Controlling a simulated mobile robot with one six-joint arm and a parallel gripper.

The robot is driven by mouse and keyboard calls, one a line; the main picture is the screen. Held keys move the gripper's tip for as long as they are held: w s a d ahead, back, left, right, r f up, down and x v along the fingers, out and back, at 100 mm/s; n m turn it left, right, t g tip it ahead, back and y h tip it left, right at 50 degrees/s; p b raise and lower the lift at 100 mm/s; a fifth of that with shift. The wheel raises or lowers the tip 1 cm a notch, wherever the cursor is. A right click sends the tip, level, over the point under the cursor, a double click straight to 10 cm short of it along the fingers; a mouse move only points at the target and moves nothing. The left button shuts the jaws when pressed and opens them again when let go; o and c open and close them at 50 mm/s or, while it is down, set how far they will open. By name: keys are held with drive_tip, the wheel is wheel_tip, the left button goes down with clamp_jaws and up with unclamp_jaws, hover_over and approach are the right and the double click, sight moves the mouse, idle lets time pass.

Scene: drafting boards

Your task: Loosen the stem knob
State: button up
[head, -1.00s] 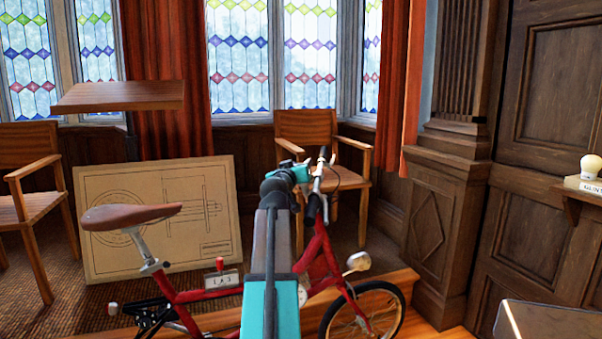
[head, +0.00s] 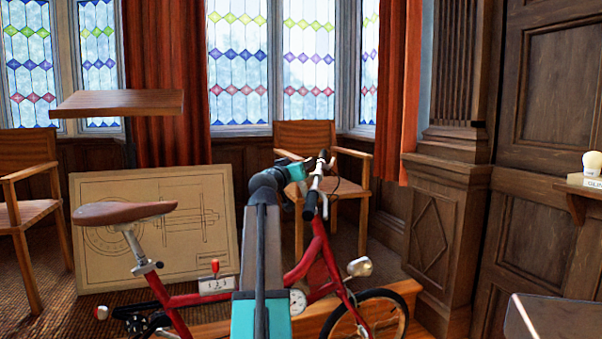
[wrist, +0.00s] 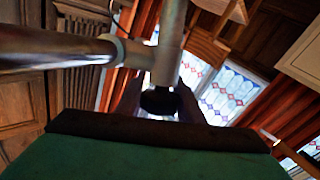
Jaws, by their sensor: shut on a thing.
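A red bicycle (head: 318,258) with a brown saddle (head: 122,212) stands in front of me in the head view. Its handlebar (head: 316,180) is partly behind my arm. In the wrist view, a metal tube (wrist: 168,50) joins a crosswise bar (wrist: 55,50), and a dark round knob (wrist: 158,101) sits at the tube's end. My gripper (wrist: 160,108) has its two dark fingers on either side of the knob and is shut on it. In the head view, my arm hides the knob and the fingertips.
A drawing board (head: 205,188) with a technical drawing leans behind the bicycle. Wooden chairs (head: 305,140) stand at the back, and a tilted wooden top (head: 118,103) is at left. A dark table corner (head: 560,318) shows at lower right.

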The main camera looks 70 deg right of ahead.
drive_tip(key=shift+r+m+g+b, duration=0.15)
drive_tip(key=shift+m+g+b, duration=0.15)
drive_tip(key=shift+b, duration=0.5)
drive_tip(key=o, duration=1.1)
drive_tip(key=shift+c, duration=0.2)
drive_tip(key=shift+a, duration=0.1)
drive_tip(key=w+a+f, duration=0.1)
drive_tip(key=a, duration=1.2)
drive_tip(key=shift+w+a+f+p, duration=0.15)
drive_tip(key=shift+a+p, duration=0.15)
drive_tip(key=shift+p, duration=0.15)
